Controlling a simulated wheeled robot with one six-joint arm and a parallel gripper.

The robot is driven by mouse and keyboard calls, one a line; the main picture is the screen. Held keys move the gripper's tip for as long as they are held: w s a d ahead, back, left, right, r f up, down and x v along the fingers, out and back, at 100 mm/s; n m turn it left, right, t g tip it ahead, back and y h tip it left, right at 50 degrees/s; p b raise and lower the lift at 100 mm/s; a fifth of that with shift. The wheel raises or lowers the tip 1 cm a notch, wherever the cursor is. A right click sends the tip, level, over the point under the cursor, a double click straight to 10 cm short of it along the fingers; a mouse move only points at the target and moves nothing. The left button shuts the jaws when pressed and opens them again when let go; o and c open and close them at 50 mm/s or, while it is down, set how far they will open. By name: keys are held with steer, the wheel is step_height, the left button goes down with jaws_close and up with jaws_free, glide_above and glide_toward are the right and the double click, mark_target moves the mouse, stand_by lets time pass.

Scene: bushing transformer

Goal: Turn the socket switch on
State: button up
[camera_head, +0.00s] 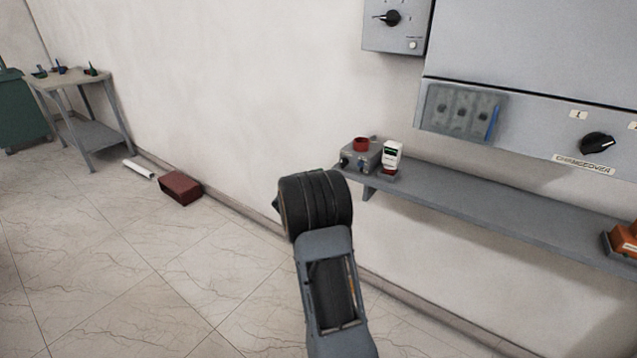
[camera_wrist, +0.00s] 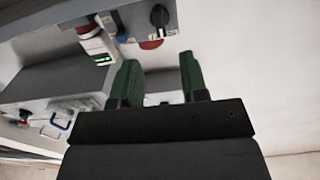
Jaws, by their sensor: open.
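A small grey socket box (camera_head: 363,158) with a red round socket (camera_head: 361,144) on top and a black knob (camera_head: 345,163) on its front sits at the left end of the wall shelf. In the wrist view the picture appears turned over: the box (camera_wrist: 130,22) is at the top, with the black knob (camera_wrist: 159,15) above the red socket (camera_wrist: 151,44). My gripper (camera_wrist: 160,58) shows two green fingers, apart and empty, pointing toward the box without touching the knob. In the head view my black wrist hides the fingers.
A white device with a green display (camera_head: 392,156) stands right beside the box. The grey shelf (camera_head: 500,200) runs right to an orange item (camera_head: 625,240). A large cabinet with a changeover knob (camera_head: 597,142) hangs above. A dark red block (camera_head: 180,188) lies on the floor.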

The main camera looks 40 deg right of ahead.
steer(key=shift+v, duration=1.9)
